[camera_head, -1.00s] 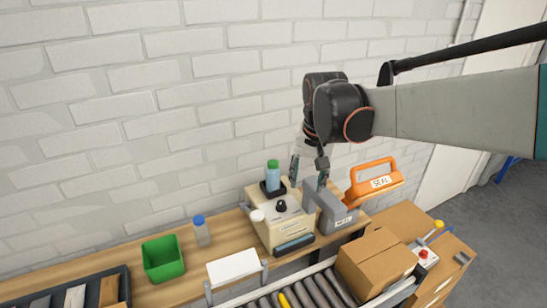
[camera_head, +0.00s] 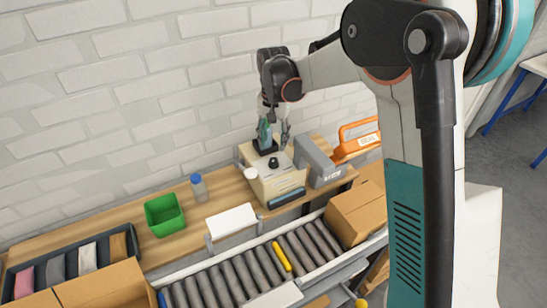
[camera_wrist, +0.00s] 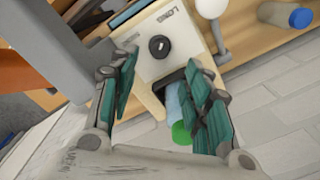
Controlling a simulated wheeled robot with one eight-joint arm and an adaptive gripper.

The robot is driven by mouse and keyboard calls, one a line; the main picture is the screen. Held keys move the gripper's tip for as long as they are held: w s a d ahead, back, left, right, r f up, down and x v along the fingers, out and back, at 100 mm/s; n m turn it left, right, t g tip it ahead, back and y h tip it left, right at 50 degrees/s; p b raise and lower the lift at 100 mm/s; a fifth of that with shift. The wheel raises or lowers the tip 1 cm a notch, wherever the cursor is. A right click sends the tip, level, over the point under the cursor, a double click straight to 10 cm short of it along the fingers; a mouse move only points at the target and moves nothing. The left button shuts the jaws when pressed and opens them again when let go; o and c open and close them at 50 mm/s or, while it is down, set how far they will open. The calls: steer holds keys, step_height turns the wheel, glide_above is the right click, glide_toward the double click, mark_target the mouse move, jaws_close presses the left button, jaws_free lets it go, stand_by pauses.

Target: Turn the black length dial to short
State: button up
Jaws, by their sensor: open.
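The black length dial (camera_head: 273,162) sits on top of a cream machine (camera_head: 256,186). In the wrist view the round dial (camera_wrist: 159,46) has a small white mark, and the word LONG is printed beside it. Other lettering to its left is partly hidden by a finger. My gripper (camera_head: 273,138) is above the machine, close to the dial. In the wrist view my gripper (camera_wrist: 165,72) is open, its green-padded fingers spread, with the dial just beyond the gap between their tips. Nothing is held. I cannot tell the dial's exact setting.
A green-capped bottle (camera_wrist: 180,132) stands on the machine, partly behind a finger. A white knob (camera_head: 250,173) is at the machine's left. A grey sealer (camera_head: 318,160) and an orange SEAL handle (camera_head: 360,138) stand close on the right. A green bin (camera_head: 165,214) is left.

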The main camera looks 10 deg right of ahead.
mark_target(274, 159)
step_height(274, 159, down, 8)
steer(key=shift+f+b, duration=0.1)
steer(key=shift+b, duration=0.5)
jaws_close()
